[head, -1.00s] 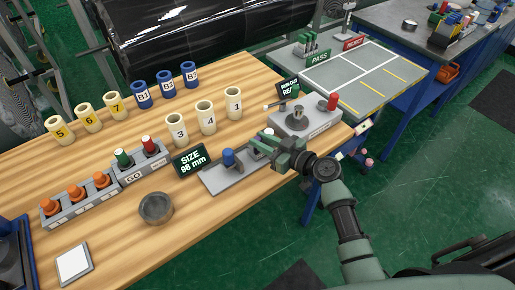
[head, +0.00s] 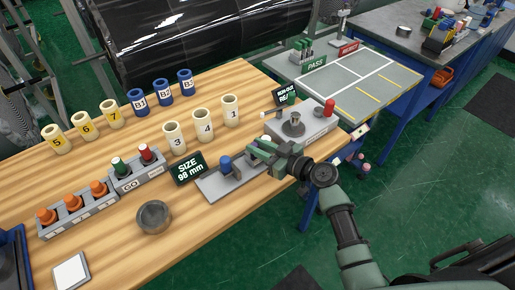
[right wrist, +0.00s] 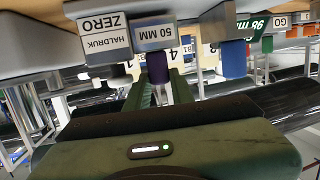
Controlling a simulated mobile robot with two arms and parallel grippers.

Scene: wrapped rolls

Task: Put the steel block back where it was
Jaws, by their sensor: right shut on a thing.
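My right gripper (head: 258,152) is over the right end of the grey sizing fixture (head: 214,187), in front of the run-out stand. In the right wrist view its green fingers (right wrist: 162,88) are shut on the purple handle (right wrist: 157,67) of a steel block labelled 50 MM (right wrist: 155,35). That view is upside down, so the block hangs above the fingers in the picture. In the head view the block is mostly hidden by the gripper, and I cannot tell whether it touches the fixture. My left gripper is not in view.
A blue knob (head: 225,163) stands on the fixture, close left of the gripper. The SIZE 98 mm sign (head: 188,168) is behind it. The run-out stand (head: 300,128) is close behind right. Cream sleeves (head: 204,122) stand behind.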

